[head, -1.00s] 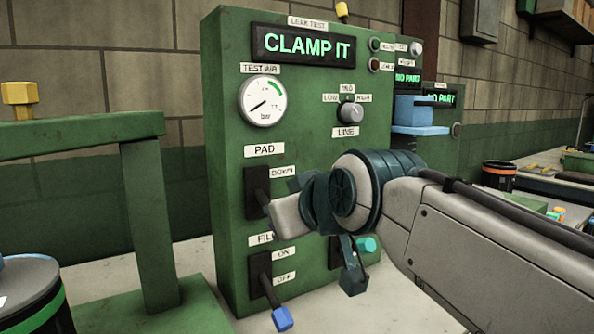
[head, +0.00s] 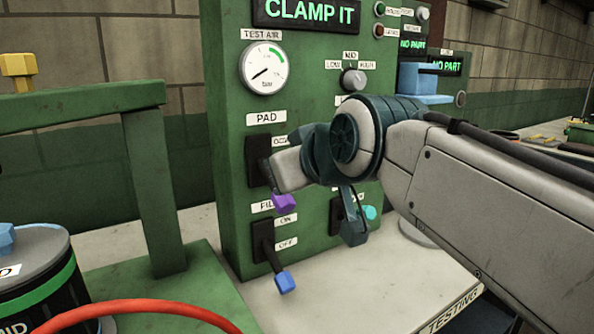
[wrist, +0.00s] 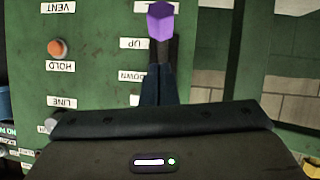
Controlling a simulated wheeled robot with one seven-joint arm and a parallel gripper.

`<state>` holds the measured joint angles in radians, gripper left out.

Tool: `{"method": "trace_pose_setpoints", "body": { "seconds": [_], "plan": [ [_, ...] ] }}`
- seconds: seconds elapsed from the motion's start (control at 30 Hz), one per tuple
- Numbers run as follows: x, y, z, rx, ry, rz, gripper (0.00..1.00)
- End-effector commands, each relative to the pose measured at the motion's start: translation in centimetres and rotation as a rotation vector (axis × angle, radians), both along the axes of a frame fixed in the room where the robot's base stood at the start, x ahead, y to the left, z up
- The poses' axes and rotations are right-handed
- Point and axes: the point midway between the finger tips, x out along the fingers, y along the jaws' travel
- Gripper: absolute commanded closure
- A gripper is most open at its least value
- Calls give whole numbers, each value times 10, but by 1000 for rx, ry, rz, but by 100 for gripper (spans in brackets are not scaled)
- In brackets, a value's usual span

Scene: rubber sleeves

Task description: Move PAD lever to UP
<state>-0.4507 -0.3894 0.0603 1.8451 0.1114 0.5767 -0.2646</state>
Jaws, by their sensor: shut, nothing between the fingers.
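The PAD lever has a purple knob (head: 284,203) and sits in a dark slot under the PAD label (head: 266,118) on the green panel. The DOWN label is at the slot's top, partly covered by my gripper. The wrist view is upside down; there the purple knob (wrist: 160,20) extends past the UP label (wrist: 143,43), away from the DOWN label (wrist: 143,76). The lever points down, at the UP end. My gripper (wrist: 160,72) is shut and empty, its fingertips close to the lever's dark shaft; contact cannot be told. In the head view its wrist covers the fingertips.
The FILL lever with a blue knob (head: 285,282) hangs just below, pointing at OFF. A teal-knobbed lever (head: 369,212) is right of it, behind my arm. The CLAMP IT display (head: 310,11) is lit. A green frame (head: 150,190) and a drum (head: 38,275) stand left.

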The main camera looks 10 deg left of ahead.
Motion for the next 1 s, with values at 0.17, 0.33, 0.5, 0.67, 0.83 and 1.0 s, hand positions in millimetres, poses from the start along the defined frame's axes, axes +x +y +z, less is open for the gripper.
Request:
{"method": "trace_pose_setpoints", "body": {
  "seconds": [0.17,0.33,0.5,0.67,0.83,1.0],
  "plan": [
    [0,0,25,1,-3,0,100],
    [-2,-20,53,3,-3,-3,100],
    [-4,-56,75,3,-2,-1,100],
    [-5,-87,92,2,-1,-1,100],
    [-6,-107,104,1,-1,-1,100],
    [-6,-116,108,1,-1,0,100]
  ]
}}
